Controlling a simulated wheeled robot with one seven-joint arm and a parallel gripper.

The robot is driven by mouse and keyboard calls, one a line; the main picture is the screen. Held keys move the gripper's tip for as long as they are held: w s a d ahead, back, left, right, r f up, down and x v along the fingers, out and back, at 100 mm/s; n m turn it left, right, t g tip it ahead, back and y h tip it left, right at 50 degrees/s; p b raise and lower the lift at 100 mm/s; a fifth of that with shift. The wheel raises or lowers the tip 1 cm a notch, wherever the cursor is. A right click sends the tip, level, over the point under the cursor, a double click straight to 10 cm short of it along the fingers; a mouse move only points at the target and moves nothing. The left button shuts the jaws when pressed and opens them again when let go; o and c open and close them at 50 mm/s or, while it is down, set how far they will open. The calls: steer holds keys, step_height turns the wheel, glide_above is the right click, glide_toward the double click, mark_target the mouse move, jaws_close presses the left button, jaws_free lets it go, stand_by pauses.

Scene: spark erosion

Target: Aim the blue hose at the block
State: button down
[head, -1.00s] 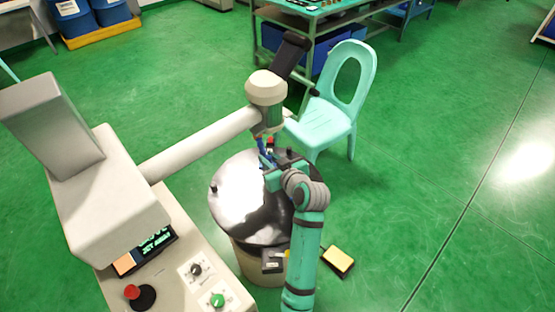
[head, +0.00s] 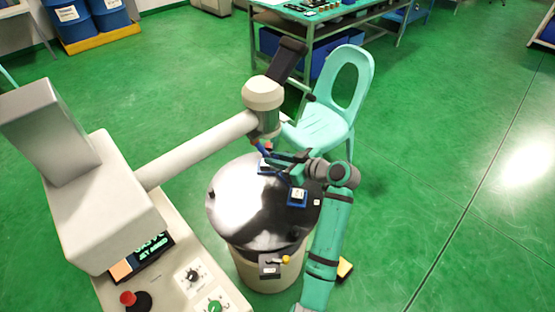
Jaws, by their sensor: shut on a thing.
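The blue hose (head: 261,147) shows as a short blue piece under the machine head, above the round dark tank top (head: 232,217). My gripper (head: 272,156) reaches in from the right and is shut on the hose close to its end. A small blue-edged piece with a pale top (head: 297,197) sits on the tank top at the right, below my wrist. Another small blue and pale piece (head: 266,167) lies just under my fingers. I cannot tell for sure which of them is the block. My fingers and wrist hide part of the work area.
The machine head (head: 263,95) hangs on a beige arm (head: 200,150) over the tank. A control panel (head: 192,277) stands at the lower left. A turquoise chair (head: 325,125) is close behind the tank. The green floor at right is clear.

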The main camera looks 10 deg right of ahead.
steer(key=shift+f, duration=0.1)
steer(key=c, duration=1.6)
jaws_free()
steer(key=v, duration=1)
steer(key=shift+s+d+r, duration=0.2)
steer(key=shift+s+d, duration=0.05)
